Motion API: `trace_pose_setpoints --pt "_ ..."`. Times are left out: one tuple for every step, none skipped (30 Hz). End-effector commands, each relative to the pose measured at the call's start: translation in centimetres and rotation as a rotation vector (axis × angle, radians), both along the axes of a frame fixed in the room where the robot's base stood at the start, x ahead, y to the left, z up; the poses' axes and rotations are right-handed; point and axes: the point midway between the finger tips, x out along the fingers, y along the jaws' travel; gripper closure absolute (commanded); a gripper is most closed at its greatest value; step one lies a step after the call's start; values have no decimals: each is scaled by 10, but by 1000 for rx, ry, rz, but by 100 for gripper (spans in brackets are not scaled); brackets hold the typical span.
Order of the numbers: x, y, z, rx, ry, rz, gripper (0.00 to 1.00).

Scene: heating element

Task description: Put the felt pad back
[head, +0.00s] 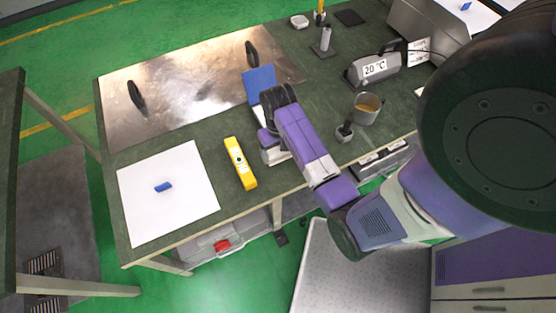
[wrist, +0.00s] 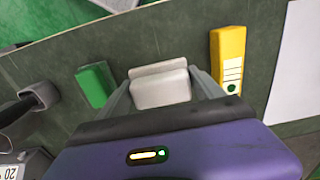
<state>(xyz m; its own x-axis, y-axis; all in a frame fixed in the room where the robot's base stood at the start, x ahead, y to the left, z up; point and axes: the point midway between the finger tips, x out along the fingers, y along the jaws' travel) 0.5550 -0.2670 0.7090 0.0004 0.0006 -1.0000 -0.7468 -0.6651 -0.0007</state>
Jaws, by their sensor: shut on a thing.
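My gripper (wrist: 163,82) is shut on a pale grey block (wrist: 161,91), which looks like the felt pad; its material is hard to make out. In the wrist view the block sits between both fingers. In the head view my gripper (head: 273,145) is over the bench near its front edge, and the pale block (head: 272,157) shows partly beneath it. I cannot tell whether the block touches the bench. A dark square (head: 350,17) lies flat at the back of the bench, and a blue square (head: 260,84) is just behind my gripper.
A green block (wrist: 96,85) is close by in the wrist view.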

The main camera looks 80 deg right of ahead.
Motion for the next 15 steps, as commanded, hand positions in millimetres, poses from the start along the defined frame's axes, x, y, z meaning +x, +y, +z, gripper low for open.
trace_pose_setpoints --pt "0 0 -8 1 1 0 61" --pt "0 0 -11 1 1 0 61" --pt "0 0 -14 1 1 0 61" --pt "0 0 -15 1 1 0 61" --pt "0 0 -17 0 0 1 61" --pt "0 0 -20 0 0 1 61" --pt "0 0 -22 1 1 1 61" --pt "0 0 -26 1 1 1 61" --pt "0 0 -32 1 1 1 61" --pt "0 0 -36 1 1 1 61" --pt "0 0 -41 1 1 1 61" --pt "0 0 -46 1 1 1 61" --pt "0 0 -49 1 1 1 61" --pt "0 0 -52 1 1 1 61" --pt "0 0 -54 0 0 1 61"
